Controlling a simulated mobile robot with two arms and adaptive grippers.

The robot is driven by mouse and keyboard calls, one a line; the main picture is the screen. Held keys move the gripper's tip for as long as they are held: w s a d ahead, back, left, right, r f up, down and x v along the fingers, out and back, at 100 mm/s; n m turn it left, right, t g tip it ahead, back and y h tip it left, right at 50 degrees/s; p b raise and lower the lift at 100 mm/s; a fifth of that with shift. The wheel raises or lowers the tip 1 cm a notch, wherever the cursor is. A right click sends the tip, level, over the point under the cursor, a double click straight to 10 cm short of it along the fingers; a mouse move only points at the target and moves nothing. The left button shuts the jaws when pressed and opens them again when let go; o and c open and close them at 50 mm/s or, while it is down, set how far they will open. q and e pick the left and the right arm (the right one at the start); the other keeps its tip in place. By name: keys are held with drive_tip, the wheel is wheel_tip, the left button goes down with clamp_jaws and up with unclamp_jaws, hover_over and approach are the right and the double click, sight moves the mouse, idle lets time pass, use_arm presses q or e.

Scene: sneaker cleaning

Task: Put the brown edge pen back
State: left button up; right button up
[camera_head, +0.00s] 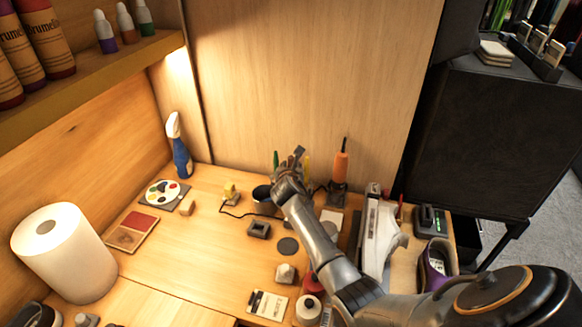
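My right gripper (294,158) is at the back of the workbench (200,265), over or just behind a dark blue cup (263,194). My own wrist covers part of the cup. A green pen (276,158) and a yellow pen (307,167) stand upright close to the gripper. I cannot make out a brown edge pen; it may be hidden by the gripper. The fingers are small and partly covered, so I cannot tell whether they are open or shut on something. My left gripper is not in view.
An orange tool (341,166) stands upright right of the gripper. The bench's middle left is mostly clear.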

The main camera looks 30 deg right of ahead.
drive_tip(key=shift+r, duration=0.1)
drive_tip(key=p+v, duration=0.1)
drive_tip(key=v, duration=1.1)
idle(0.4)
